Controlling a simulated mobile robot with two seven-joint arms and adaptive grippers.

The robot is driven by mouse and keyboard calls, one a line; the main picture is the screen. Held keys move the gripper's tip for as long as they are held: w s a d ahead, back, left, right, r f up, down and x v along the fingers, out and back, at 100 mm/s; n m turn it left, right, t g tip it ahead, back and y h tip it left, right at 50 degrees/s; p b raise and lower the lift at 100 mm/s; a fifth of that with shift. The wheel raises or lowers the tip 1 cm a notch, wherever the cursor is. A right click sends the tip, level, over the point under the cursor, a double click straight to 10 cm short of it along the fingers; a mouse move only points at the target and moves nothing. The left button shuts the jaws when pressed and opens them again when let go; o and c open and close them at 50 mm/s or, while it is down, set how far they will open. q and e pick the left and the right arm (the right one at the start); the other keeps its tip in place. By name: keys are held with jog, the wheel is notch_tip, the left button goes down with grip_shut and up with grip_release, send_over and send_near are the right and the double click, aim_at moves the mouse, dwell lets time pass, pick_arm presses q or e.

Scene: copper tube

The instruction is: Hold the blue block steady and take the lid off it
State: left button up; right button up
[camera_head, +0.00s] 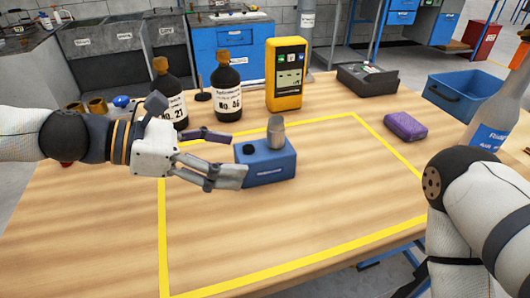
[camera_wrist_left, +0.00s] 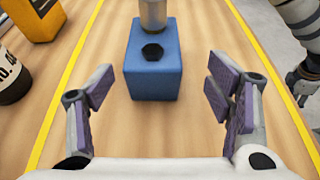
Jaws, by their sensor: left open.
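The blue block (camera_head: 268,167) stands on the table inside the yellow tape outline. A grey metal cylinder (camera_head: 277,132), apparently the lid, stands upright on its top, beside a dark round opening (camera_head: 250,149). In the left wrist view the block (camera_wrist_left: 155,72) lies ahead, between the lines of the fingers, with the cylinder (camera_wrist_left: 153,13) at its far end. My left gripper (camera_head: 238,157) is open and empty at the block's left end, its lower finger partly in front of the block. What seems to be my right gripper (camera_wrist_left: 305,84) shows at the right edge; its fingers are unclear.
Dark bottles (camera_head: 227,92) and a yellow meter (camera_head: 287,74) stand behind the block. A purple sponge (camera_head: 405,126), a blue bin (camera_head: 465,97) and a grey bottle (camera_head: 494,115) are at the right. The taped area in front of the block is clear.

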aim_at(249, 151)
pick_arm(q)
jog(key=x, duration=0.5)
jog(key=b+x, duration=0.1)
jog(key=x, duration=0.1)
jog(key=shift+w+d+r, duration=0.2)
jog(key=shift+w+r, duration=0.1)
jog(key=shift+w, duration=0.1)
jog(key=shift+r, duration=0.1)
grip_shut()
